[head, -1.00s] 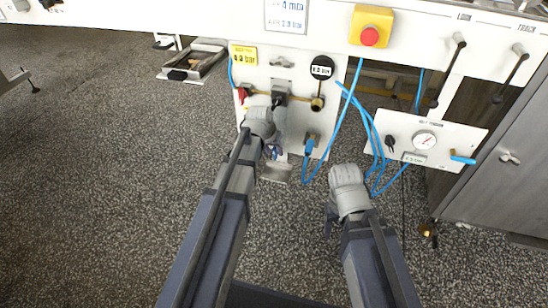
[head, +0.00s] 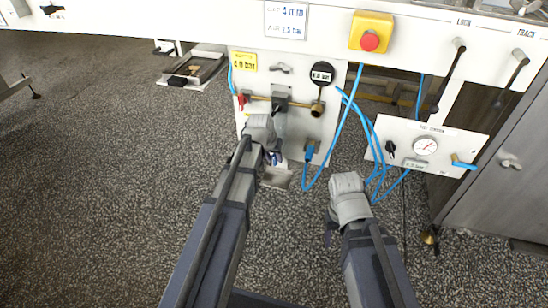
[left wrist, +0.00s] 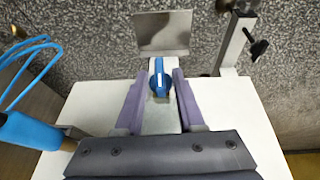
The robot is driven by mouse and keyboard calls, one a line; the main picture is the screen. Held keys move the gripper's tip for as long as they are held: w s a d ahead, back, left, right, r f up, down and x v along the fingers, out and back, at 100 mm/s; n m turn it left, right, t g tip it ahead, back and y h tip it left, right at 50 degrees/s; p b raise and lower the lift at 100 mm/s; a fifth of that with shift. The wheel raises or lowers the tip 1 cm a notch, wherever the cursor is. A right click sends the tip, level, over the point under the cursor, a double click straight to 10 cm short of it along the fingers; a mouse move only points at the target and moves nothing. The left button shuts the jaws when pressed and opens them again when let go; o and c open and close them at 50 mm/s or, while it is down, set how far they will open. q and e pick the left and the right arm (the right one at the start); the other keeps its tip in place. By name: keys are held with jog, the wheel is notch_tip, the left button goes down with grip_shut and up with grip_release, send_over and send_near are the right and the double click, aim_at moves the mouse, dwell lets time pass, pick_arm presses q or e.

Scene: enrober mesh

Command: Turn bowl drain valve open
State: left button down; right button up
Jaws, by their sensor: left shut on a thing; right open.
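In the left wrist view, a blue valve handle (left wrist: 159,78) on a grey metal fitting lies between the purple fingers of my left gripper (left wrist: 161,84). It points up and down in that picture. The left gripper is shut on this handle. In the head view my left gripper (head: 272,157) is at the lower part of the white valve panel (head: 300,118), and my wrist hides most of the handle there. My right gripper (head: 331,232) is open and empty, hanging over the floor in front of the machine.
Blue hoses (head: 341,140) loop right of the left gripper. A brass pipe (head: 262,98) with a red handle (head: 242,99) and a round black gauge (head: 321,73) are above. A metal plate (left wrist: 162,32) lies beyond the fingertips. The gauge panel (head: 425,147) stands right.

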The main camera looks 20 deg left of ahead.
pick_arm(q)
jog(key=shift+d+y, duration=0.1)
jog(key=shift+y, duration=0.3)
jog(key=c, duration=0.9)
grip_release()
jog(key=p+v, duration=0.7)
jog(key=shift+s+r, duration=0.2)
jog(key=shift+r, duration=0.2)
